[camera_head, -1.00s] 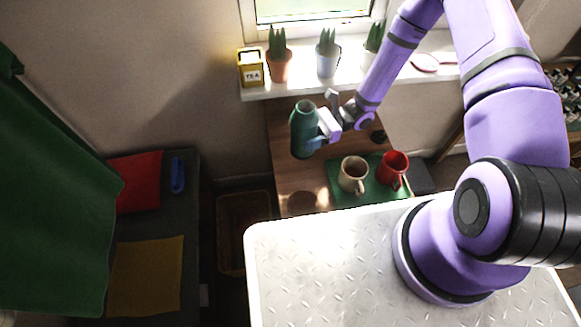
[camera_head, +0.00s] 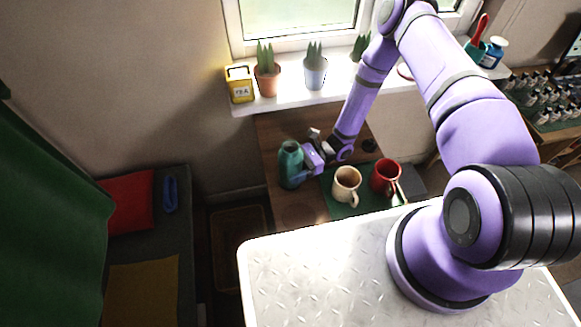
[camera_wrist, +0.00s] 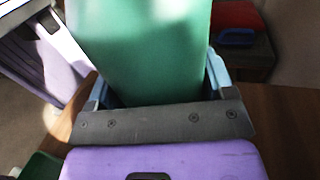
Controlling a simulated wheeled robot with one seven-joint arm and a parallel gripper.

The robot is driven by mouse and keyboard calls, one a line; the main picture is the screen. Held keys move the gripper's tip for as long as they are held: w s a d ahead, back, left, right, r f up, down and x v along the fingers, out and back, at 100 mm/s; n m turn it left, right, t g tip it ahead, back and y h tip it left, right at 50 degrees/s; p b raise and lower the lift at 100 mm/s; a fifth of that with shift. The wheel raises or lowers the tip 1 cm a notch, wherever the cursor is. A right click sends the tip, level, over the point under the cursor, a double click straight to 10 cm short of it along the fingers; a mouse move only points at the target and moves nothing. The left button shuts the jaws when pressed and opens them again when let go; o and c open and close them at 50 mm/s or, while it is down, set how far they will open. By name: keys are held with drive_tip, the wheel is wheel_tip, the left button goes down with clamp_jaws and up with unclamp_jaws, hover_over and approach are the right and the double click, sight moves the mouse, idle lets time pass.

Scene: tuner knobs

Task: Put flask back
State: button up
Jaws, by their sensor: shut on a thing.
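The green flask (camera_head: 290,166) is upright over the left part of the wooden desk (camera_head: 275,128). My gripper (camera_head: 305,165) is shut on its side. In the wrist view the green flask (camera_wrist: 145,50) fills the space between the light blue fingers of my gripper (camera_wrist: 160,90). I cannot tell whether the flask's base touches the desk; its lower end is near the desk top.
A beige mug (camera_head: 346,184) and a red mug (camera_head: 385,176) stand on a green mat (camera_head: 343,209) to the right of the flask. A window sill (camera_head: 290,97) behind holds potted plants and a yellow tea tin (camera_head: 240,84). A dark round spot (camera_head: 369,145) is on the desk.

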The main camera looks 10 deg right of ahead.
drive_tip(key=shift+f, duration=0.15)
drive_tip(key=o, duration=1.3)
drive_tip(key=shift+d, duration=0.15)
drive_tip(key=v, duration=1.1)
drive_tip(key=shift+w+d, duration=0.15)
drive_tip(key=shift+d, duration=0.2)
